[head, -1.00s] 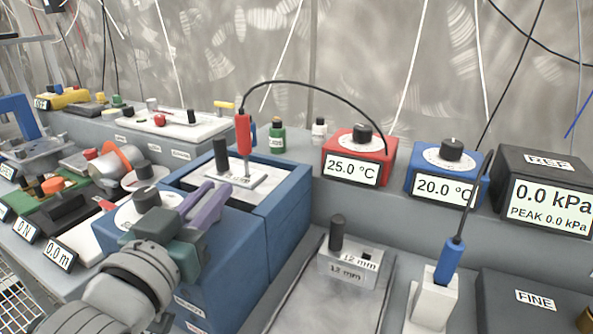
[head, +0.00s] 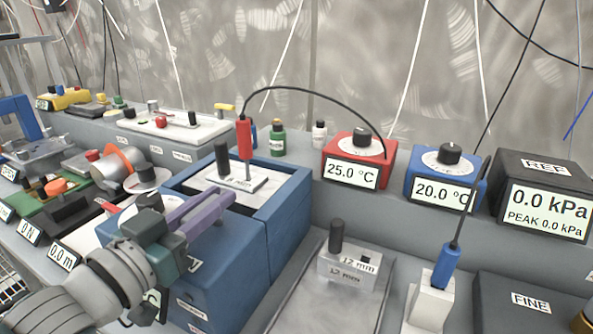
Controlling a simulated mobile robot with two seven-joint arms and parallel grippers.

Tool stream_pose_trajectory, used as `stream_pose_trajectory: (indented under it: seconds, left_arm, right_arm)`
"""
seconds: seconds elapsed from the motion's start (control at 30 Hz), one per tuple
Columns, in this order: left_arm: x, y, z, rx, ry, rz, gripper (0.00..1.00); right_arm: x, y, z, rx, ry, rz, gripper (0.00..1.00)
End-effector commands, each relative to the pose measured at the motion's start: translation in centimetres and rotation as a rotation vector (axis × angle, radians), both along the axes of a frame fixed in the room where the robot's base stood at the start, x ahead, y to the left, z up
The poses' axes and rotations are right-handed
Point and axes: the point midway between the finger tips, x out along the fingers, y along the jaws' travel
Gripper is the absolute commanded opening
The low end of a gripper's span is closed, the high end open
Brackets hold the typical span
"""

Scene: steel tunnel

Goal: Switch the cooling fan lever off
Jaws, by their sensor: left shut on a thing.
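The blue unit (head: 232,258) stands left of centre in the head view, with a partly hidden label on its front. My left gripper (head: 217,205) reaches over the front part of its top from the lower left, its two purple fingers close together and shut on what I take to be the cooling fan lever. The fingers and the grey-green gripper body hide the lever, so its position cannot be read. My right gripper is not in view.
A red probe (head: 244,138) with a black cable stands upright on a white block (head: 225,181) in the blue unit, just behind my fingers. A black knob (head: 150,202) is close by on the left. Red (head: 374,150) and blue (head: 413,171) dial boxes stand to the right.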

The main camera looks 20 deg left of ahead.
Motion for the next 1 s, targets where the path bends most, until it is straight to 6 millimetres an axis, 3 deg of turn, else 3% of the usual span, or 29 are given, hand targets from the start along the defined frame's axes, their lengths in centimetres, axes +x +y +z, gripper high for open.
stream_pose_trajectory:
  seconds: [0.2, 0.23, 0.5, 0.77, 1.0]
  left_arm:
    - [0.0, -0.1, 0.1, -0.001, -0.002, -0.001, 0.00]
    - [0.0, -0.1, 0.1, -0.001, -0.002, -0.001, 0.22]
    - [0.0, 0.0, 0.0, -0.001, -0.001, 0.000, 0.50]
    - [-0.2, 0.0, 0.0, -0.001, 0.000, 0.001, 0.50]
    - [-3.7, 0.3, -0.1, -0.001, 0.003, 0.001, 0.50]
  right_arm:
    - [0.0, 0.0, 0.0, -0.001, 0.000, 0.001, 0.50]
    - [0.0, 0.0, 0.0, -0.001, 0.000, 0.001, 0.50]
    - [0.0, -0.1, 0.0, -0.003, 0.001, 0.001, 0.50]
    - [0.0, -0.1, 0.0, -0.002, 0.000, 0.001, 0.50]
    - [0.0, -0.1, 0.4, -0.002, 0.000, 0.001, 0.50]
